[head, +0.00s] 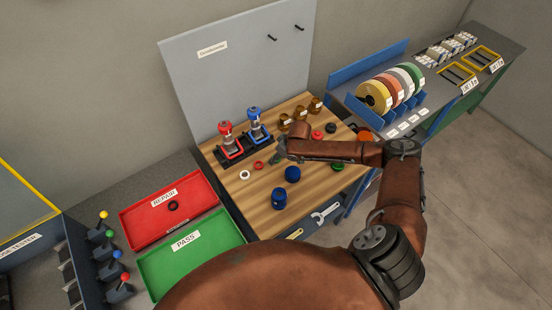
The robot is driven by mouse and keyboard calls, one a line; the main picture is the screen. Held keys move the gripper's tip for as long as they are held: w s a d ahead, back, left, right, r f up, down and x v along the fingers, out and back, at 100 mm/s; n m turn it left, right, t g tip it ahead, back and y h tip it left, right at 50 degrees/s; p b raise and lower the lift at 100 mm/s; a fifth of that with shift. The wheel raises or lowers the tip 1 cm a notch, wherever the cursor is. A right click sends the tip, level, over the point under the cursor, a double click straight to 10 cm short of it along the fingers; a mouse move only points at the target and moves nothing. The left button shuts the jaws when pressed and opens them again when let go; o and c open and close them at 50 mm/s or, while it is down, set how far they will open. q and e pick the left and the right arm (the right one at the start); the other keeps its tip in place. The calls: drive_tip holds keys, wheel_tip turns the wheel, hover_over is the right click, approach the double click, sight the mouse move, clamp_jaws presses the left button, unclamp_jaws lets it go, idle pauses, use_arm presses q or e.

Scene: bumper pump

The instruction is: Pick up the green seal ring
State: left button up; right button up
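A small green round piece (337,166) lies on the wooden workbench (262,215) near its right front edge, below my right forearm. It is the only loose green piece I see on the bench. It is too small to tell clearly whether it is a ring. My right gripper (277,157) hangs over the middle of the bench, left of the green piece and apart from it. It lies close to the red ring (258,165). Its fingers are small and dark, so I cannot tell whether they are open. My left gripper is not in view.
A white ring (244,175) and two blue cylinders (292,174) (279,198) stand or lie nearby. Red and blue pumps (226,139) (254,124) stand behind. A red tray (150,222) and green tray (170,265) are at left. Coloured reels (376,96) stand at right.

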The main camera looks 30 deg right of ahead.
drive_tip(key=shift+w+f, duration=0.15)
drive_tip(key=shift+f, duration=0.3)
drive_tip(key=c, duration=0.9)
drive_tip(key=shift+r, duration=0.1)
